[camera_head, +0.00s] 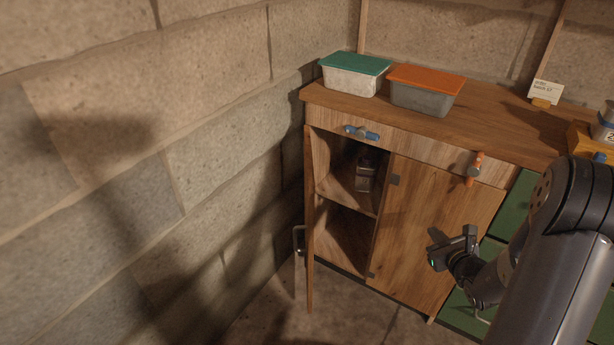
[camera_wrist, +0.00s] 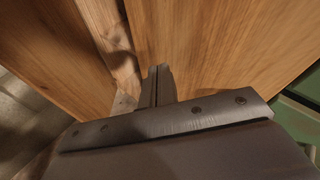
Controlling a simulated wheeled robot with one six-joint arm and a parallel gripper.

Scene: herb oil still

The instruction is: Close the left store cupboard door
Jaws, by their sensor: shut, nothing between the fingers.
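The left store cupboard door (camera_head: 309,245) stands wide open in the head view. It is seen nearly edge-on, swung out toward the stone wall, with a metal handle (camera_head: 298,240) on its outer side. The cupboard's left compartment is exposed behind it. The right door (camera_head: 425,225) is shut. My gripper (camera_head: 438,249) is in front of the right door, to the right of the open door and apart from it. In the wrist view my gripper's fingers (camera_wrist: 158,86) are together and empty, with wooden panels beyond them; I cannot tell if they touch anything.
A shelf (camera_head: 345,197) and a dark metal item (camera_head: 367,172) show inside the cupboard. Drawers above have a blue handle (camera_head: 362,132) and an orange handle (camera_head: 474,168). Green-lidded (camera_head: 350,75) and orange-lidded (camera_head: 425,90) boxes stand on top. The stone wall (camera_head: 215,150) is close on the left.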

